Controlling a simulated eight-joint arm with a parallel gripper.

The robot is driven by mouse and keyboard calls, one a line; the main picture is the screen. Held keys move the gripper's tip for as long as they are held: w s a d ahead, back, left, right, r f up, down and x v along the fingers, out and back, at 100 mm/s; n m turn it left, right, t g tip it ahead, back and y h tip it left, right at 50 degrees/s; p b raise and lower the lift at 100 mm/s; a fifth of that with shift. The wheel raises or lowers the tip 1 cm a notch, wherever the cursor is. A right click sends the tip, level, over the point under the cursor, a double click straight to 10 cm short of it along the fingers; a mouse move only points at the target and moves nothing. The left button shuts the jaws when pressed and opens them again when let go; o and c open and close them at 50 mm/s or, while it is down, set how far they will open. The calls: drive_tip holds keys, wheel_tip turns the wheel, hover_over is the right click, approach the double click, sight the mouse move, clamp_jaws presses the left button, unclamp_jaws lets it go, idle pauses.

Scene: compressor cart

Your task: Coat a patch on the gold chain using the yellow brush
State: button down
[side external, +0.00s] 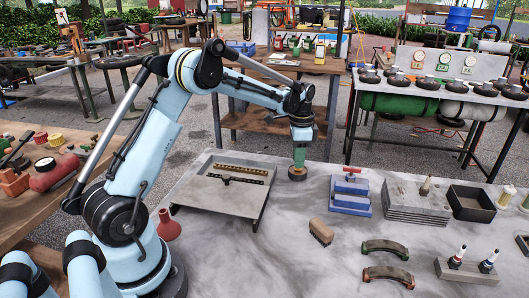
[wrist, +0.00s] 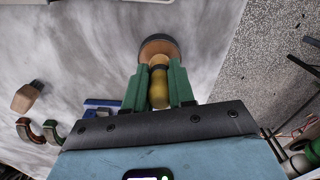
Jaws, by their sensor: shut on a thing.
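My gripper (side external: 299,154) is shut on the yellow brush, with its green fingers on either side of the handle. In the wrist view the brush (wrist: 158,88) has a yellow handle and a wide round head with a dark rim, pointing away from the fingers. In the side view the brush head (side external: 297,174) hangs low just right of the tray; I cannot tell if it touches the table. The gold chain (side external: 240,169) lies stretched across the back of the shallow grey tray (side external: 216,194). A dark chain (side external: 236,180) lies in front of it.
A blue vise-like block with a red top (side external: 350,193) stands right of my gripper. A wooden block brush (side external: 321,232) and two curved brake shoes (side external: 387,246) lie nearer. Stacked grey plates (side external: 416,203) and a dark open box (side external: 471,203) are farther right.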

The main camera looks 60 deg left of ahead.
drive_tip(key=shift+r, duration=3.2)
